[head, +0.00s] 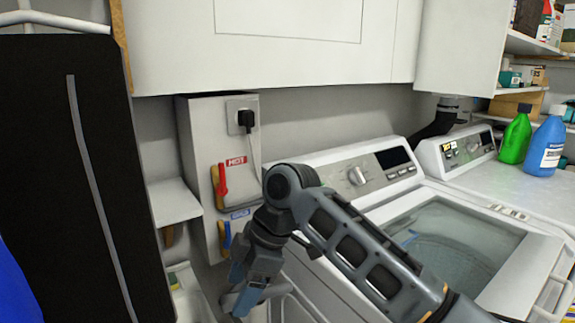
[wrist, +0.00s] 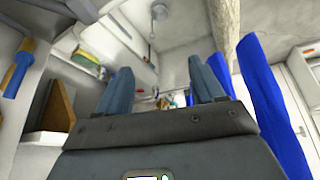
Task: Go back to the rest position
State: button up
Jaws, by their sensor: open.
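My gripper (head: 250,290) hangs below my bent arm in the head view, in front of the washing machine (head: 340,180) and near the wall box with the valves. In the wrist view, its two blue-grey fingers (wrist: 162,90) stand wide apart with nothing between them. The gripper is open and empty. Part of the fingers in the head view overlaps the white surfaces behind, so their exact distance from these is hard to tell.
A red hot-water valve handle (head: 222,180) and a blue one (head: 227,236) are on the wall box. A green bottle (head: 515,135) and a blue bottle (head: 546,146) stand at right. White cabinets (head: 270,50) hang above.

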jog(key=s+a+f+m+t+y, duration=0.3)
jog(key=s+a+f+m+y, duration=0.25)
jog(key=s+f, duration=0.2)
jog(key=s+d+f+m+t, duration=0.5)
jog(key=s+f+m+t, duration=0.1)
jog(key=s+m, duration=0.15)
jog(key=s+d+f+m+t+h, duration=0.2)
jog(key=s+d+m+t+h, duration=0.45)
jog(key=s+d, duration=0.9)
jog(key=s+d+r+m+h, duration=0.2)
jog(key=s+d+r+h, duration=0.2)
jog(key=s+d+r, duration=1)
notch_tip(320, 180, down, 11)
jog(key=b, duration=0.9)
jog(key=shift+w+d+r, duration=0.15)
jog(key=shift+w+d, duration=0.1)
